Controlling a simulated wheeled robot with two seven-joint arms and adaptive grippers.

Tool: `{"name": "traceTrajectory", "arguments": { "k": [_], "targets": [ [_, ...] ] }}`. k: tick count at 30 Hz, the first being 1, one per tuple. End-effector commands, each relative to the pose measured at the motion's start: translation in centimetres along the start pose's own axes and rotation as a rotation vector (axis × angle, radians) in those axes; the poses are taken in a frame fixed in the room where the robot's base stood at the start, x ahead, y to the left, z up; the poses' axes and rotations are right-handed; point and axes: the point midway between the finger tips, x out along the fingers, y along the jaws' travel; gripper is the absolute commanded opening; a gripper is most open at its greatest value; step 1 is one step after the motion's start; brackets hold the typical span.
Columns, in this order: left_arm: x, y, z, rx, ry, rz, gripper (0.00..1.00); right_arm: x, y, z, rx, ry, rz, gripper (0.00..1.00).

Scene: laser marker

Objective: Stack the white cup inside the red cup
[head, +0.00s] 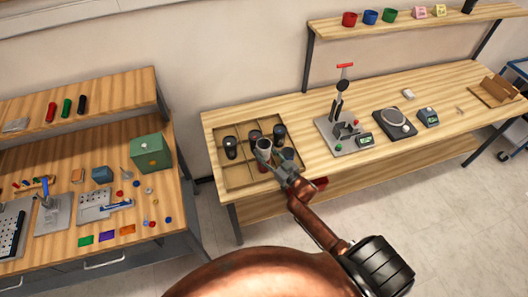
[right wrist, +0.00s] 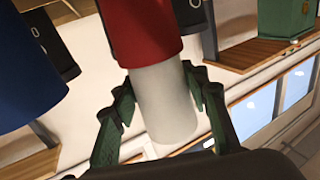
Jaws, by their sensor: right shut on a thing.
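In the right wrist view the fingers of my right gripper (right wrist: 165,95) are closed on both sides of the white cup (right wrist: 167,103). A red cup (right wrist: 142,30) shows directly beyond the white one; their edges meet in the picture, and I cannot tell whether one is inside the other. In the head view my right gripper (head: 272,158) is over the tray at the left end of the long table, with a pale, dark-mouthed cup (head: 264,146) at its tips. My left gripper is not in view.
Dark cups (head: 230,147) stand in the divided wooden tray (head: 234,177). A blue object (right wrist: 28,70) is close by in the wrist view. A lever press (head: 340,130) and a scale (head: 394,124) stand farther right. Red, blue and green cups (head: 370,16) are on the upper shelf.

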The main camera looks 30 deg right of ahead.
Motion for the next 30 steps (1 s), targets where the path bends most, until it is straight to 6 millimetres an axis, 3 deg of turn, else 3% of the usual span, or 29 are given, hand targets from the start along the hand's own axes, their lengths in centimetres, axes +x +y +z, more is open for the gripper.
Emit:
{"name": "traceTrajectory", "arguments": {
  "k": [30],
  "targets": [
    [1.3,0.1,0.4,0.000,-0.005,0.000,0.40,0.0,0.0,1.9,0.000,0.001,-0.001,0.32]
  ]
}}
